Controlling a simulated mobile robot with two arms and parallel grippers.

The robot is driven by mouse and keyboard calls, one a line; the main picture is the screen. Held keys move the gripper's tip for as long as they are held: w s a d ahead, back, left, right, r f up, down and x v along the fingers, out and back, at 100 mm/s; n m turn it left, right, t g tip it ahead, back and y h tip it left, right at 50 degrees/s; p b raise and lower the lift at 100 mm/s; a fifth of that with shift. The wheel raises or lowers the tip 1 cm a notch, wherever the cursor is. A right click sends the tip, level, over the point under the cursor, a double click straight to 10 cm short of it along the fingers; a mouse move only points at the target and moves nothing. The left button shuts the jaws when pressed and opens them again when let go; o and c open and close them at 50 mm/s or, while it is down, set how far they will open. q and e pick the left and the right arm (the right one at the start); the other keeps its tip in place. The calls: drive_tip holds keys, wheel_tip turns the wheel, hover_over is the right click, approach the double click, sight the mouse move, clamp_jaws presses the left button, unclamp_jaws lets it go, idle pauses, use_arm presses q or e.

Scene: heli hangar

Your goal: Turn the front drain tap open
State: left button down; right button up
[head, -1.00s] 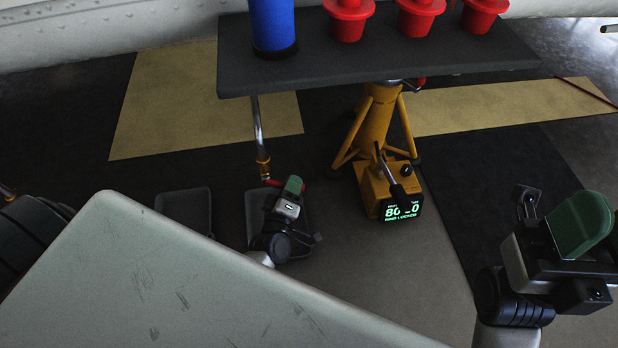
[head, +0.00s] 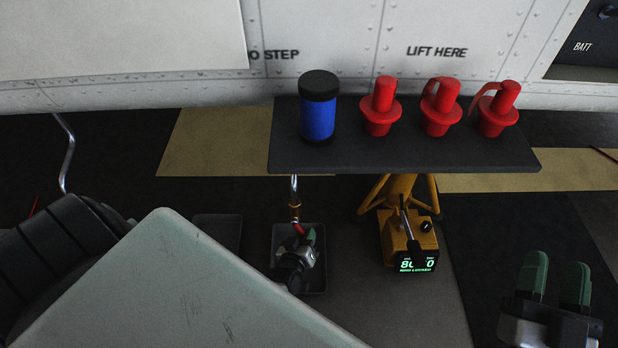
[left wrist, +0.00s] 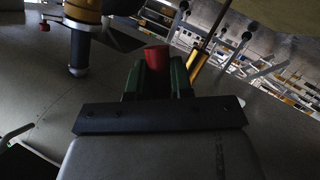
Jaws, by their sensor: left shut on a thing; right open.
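The drain tap (head: 294,210) is a brass fitting at the lower end of a silver pipe, left of the yellow jack in the head view. Its red handle (head: 299,228) shows just below the brass. My left gripper (head: 309,238) is at the handle with its green fingers. In the left wrist view the red handle (left wrist: 157,56) stands between the green fingers, which are shut on it. The handle's lower part is hidden by the gripper. My right gripper (head: 555,274) is open and empty at the lower right, with its two green fingers apart.
A dark shelf (head: 400,160) holds a blue canister (head: 319,112) and red plugs (head: 440,110) above the tap. A yellow jack (head: 397,195) with a lit display box (head: 405,242) stands right of the tap. A tray (head: 281,240) lies beneath the tap.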

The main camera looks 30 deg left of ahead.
use_arm(q)
drive_tip(key=shift+s+a+f+m+g+y+p, duration=0.15)
drive_tip(key=shift+s+a+m+g+y+p, duration=0.25)
drive_tip(key=shift+m+p, duration=0.6)
drive_tip(key=shift+s+a+f+m+g+y+p, duration=0.25)
drive_tip(key=shift+s+a+m+g+y+p, duration=0.2)
drive_tip(key=shift+a+m+g+p, duration=0.55)
use_arm(e)
drive_tip(key=s+d+f+g+h, duration=0.2)
drive_tip(key=f+g, duration=0.4)
drive_tip(key=s+d+f+g+h, duration=0.1)
drive_tip(key=s+f+g+h, duration=0.1)
drive_tip(key=f+g, duration=0.4)
drive_tip(key=shift+s+d+f+m+g, duration=0.3)
drive_tip(key=shift+s+d+f+g, duration=0.15)
drive_tip(key=shift+f, duration=0.15)
use_arm(q)
drive_tip(key=shift+d+t, duration=0.2)
drive_tip(key=shift+t, duration=0.1)
drive_tip(key=c, duration=1)
unclamp_jaws()
